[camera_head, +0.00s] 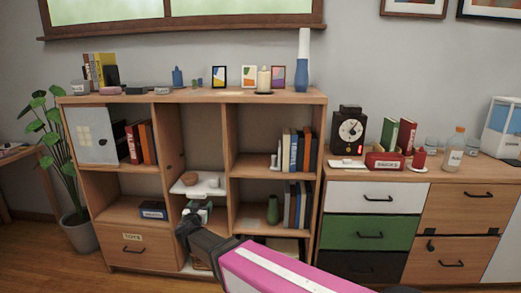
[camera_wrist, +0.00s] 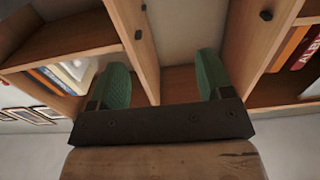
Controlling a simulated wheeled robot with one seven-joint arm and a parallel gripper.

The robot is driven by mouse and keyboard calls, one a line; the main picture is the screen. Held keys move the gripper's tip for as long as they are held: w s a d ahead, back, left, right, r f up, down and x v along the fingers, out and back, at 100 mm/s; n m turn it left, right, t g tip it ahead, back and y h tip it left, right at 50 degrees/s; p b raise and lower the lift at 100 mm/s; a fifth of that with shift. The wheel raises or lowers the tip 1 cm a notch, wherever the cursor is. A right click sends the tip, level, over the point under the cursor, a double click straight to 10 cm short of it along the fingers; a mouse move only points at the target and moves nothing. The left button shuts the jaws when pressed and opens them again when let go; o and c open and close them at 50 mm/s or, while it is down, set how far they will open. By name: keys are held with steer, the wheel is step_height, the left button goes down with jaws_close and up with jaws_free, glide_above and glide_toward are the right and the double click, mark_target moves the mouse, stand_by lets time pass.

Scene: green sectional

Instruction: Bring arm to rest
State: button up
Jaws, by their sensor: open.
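My gripper (camera_head: 198,210) is in front of the lower middle part of the wooden shelf unit (camera_head: 200,97), at the end of my pink and dark arm. In the wrist view my gripper (camera_wrist: 162,70) has two green fingers spread wide apart, with nothing seen between them. Behind the fingers are wooden shelf boards and an empty-looking compartment. In the head view the fingers are small, and I cannot tell whether they touch the shelf.
A drawer cabinet (camera_head: 375,198) is further right, a potted plant (camera_head: 78,232) at left. Some wooden floor shows at lower left.

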steer(key=d+f+m+g+h, duration=0.1)
steer(key=d+f+g+h, duration=0.15)
steer(key=d, duration=0.65)
steer(key=d+f+g+h, duration=0.2)
steer(key=d+g, duration=0.2)
steer(key=d, duration=0.6)
steer(key=d+f+m+g+h, duration=0.1)
steer(key=d+f+g+h, duration=0.15)
steer(key=d, duration=0.65)
steer(key=s+d+f+n+g+y, duration=0.1)
steer(key=s+d+f+g+y, duration=0.2)
steer(key=s+d, duration=0.4)
steer(key=s+d+f+n+g+y, duration=0.1)
steer(key=s+d+f+g+y, duration=0.2)
steer(key=s+d+g+y, duration=0.2)
steer(key=s+d+g, duration=0.1)
steer(key=s+d, duration=0.2)
steer(key=d, duration=0.1)
steer(key=shift+d+n, duration=0.35)
steer(key=shift+n, duration=0.05)
steer(key=shift+s+f, duration=0.1)
